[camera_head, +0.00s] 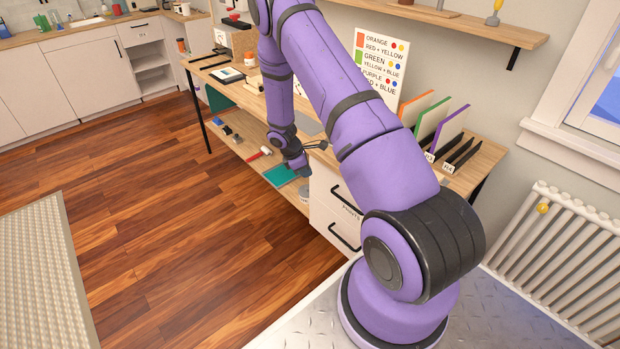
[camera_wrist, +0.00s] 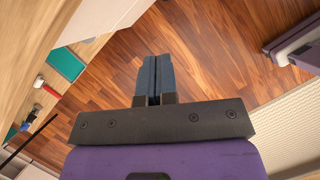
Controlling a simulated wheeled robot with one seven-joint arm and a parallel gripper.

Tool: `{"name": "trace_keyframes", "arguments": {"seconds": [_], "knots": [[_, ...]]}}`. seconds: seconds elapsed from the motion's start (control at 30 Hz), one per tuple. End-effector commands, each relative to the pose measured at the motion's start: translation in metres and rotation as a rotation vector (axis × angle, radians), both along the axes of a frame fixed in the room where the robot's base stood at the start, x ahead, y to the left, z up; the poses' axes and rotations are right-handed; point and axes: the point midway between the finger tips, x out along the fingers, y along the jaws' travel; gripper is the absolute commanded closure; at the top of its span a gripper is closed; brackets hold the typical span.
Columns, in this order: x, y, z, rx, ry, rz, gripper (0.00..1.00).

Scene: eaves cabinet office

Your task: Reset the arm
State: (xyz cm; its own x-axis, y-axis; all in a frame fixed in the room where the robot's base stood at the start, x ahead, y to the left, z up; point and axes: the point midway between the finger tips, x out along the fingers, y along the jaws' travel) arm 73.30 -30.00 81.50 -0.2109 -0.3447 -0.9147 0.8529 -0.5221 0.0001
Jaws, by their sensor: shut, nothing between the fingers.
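My purple arm reaches from its base in the foreground towards the desk in the head view. My gripper (camera_wrist: 153,80) points down over the wooden floor in the wrist view. Its two dark fingers are together with nothing between them. In the head view the gripper end (camera_head: 303,170) is near the desk's front edge, beside the white drawer unit (camera_head: 327,190), and the fingers are hard to make out. A teal mat (camera_head: 279,176) lies on the low shelf near it, and it also shows in the wrist view (camera_wrist: 66,64).
The desk (camera_head: 262,103) runs along the wall, with a colour-mixing sign (camera_head: 381,66) and coloured panels in a rack (camera_head: 440,125). A radiator (camera_head: 560,250) stands at right. The floor (camera_head: 170,220) at left is clear.

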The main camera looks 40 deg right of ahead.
Motion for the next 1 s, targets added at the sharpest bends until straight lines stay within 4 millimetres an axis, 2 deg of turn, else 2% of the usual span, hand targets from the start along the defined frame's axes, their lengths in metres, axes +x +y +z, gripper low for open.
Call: {"name": "trace_keyframes", "arguments": {"seconds": [0.33, 0.47, 0.57, 0.77, 1.0], "knots": [[0.002, 0.002, 0.007, -0.001, -0.003, -0.002, 1.00], [0.007, 0.006, 0.029, -0.006, -0.031, -0.026, 1.00], [0.012, 0.014, 0.063, -0.013, -0.072, -0.068, 1.00], [0.015, 0.034, 0.144, -0.019, -0.176, -0.176, 1.00], [0.002, 0.062, 0.234, -0.007, -0.294, -0.306, 1.00]]}}
